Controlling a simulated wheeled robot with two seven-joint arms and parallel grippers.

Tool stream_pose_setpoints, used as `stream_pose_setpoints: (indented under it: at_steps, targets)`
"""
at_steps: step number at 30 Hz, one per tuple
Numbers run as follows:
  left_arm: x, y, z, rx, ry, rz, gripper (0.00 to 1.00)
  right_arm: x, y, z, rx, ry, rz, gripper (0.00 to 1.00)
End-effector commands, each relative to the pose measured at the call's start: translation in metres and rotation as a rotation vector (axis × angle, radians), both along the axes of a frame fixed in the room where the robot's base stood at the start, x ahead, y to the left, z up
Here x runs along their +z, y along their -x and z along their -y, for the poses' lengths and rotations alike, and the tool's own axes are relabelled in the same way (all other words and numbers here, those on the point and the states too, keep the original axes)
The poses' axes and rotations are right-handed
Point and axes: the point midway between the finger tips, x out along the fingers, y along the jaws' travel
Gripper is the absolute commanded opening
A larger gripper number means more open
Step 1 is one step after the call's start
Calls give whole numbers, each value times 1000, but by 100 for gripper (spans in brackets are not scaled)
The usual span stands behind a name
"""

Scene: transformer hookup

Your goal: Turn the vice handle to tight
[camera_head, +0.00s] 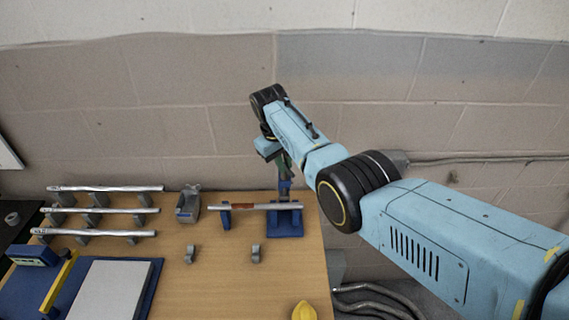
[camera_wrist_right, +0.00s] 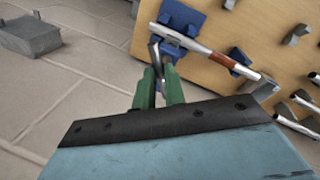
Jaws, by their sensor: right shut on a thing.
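The blue vice (camera_head: 285,222) stands at the right back of the wooden table, and it also shows at the top of the right wrist view (camera_wrist_right: 182,16). A silver rod with a red-brown band (camera_head: 243,207) lies level across the vice and a blue support (camera_head: 225,217) to its left. My right gripper (camera_wrist_right: 159,78), with green fingers, reaches down to the vice from above and behind. Its fingers are shut on the dark vice handle (camera_wrist_right: 154,52), which is partly hidden between them. How tight the vice is cannot be told. My left gripper is not in view.
Several silver rods (camera_head: 105,210) rest on grey holders at the left. A grey bin-like part (camera_head: 188,205) and small grey clips (camera_head: 256,253) stand near the rod. A yellow object (camera_head: 304,311) is at the front edge. A brick wall (camera_head: 200,110) rises behind the table.

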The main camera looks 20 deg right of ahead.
Motion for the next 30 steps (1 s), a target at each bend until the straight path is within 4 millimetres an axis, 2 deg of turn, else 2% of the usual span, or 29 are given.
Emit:
stream_pose_setpoints:
  at_steps: [15, 24, 30]
  targets:
    - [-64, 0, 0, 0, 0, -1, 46, -4, -4, -2, -442, -1, 5, 0]
    - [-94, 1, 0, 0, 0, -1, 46, -3, -4, -3, -574, 0, 3, 0]
    - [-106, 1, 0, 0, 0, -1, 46, -1, -4, -3, -624, -1, 4, 0]
